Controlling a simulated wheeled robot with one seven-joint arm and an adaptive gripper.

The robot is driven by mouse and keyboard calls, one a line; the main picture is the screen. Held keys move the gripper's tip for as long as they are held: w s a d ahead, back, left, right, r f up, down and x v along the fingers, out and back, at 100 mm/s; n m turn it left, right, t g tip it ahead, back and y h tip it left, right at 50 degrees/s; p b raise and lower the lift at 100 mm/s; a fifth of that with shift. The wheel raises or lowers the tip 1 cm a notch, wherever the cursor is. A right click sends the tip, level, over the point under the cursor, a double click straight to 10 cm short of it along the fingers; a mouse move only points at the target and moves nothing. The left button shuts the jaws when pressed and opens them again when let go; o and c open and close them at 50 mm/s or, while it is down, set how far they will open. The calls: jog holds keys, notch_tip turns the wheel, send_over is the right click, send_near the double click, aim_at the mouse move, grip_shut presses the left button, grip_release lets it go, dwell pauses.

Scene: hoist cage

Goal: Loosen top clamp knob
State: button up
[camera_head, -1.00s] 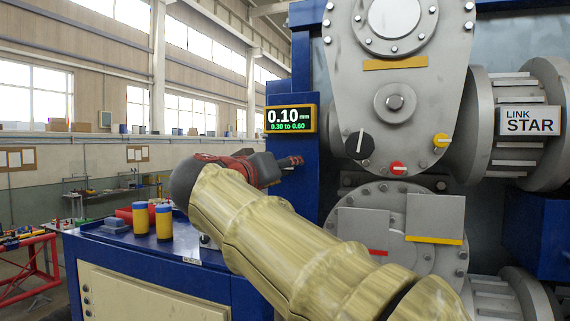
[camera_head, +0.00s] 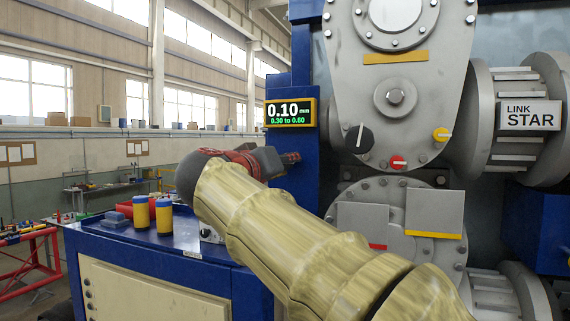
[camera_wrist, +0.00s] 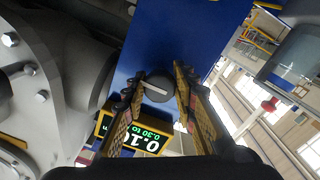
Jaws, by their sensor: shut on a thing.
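A round dark knob (camera_wrist: 158,87) with a pale line across its face sits on the blue column (camera_wrist: 160,40), between my fingers in the wrist view. My gripper (camera_wrist: 158,92) is shut on this knob, one finger along each side. In the head view my gripper (camera_head: 290,158) reaches the blue column just below the gauge display (camera_head: 290,113), and the knob is hidden there. The display reads 0.10 mm, with 0.30 to 0.60 below it. It also shows upside down in the wrist view (camera_wrist: 128,135).
The grey machine housing (camera_head: 395,60) stands right of my gripper, with a black knob (camera_head: 358,138), a red knob (camera_head: 397,162) and a yellow knob (camera_head: 441,134). A blue cabinet (camera_head: 150,250) with two yellow-and-blue cans stands below left. The hall beyond is open.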

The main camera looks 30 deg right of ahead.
jog(key=shift+c, duration=1.3)
jog(key=shift+n, duration=0.3)
jog(key=n+b, duration=0.2)
jog(key=n, duration=0.9)
jog(key=shift+r+n, duration=0.1)
jog(key=shift+n, duration=0.3)
jog(key=n+p, duration=0.1)
jog(key=n, duration=0.3)
jog(key=shift+n+t, duration=0.4)
jog(key=o, duration=1)
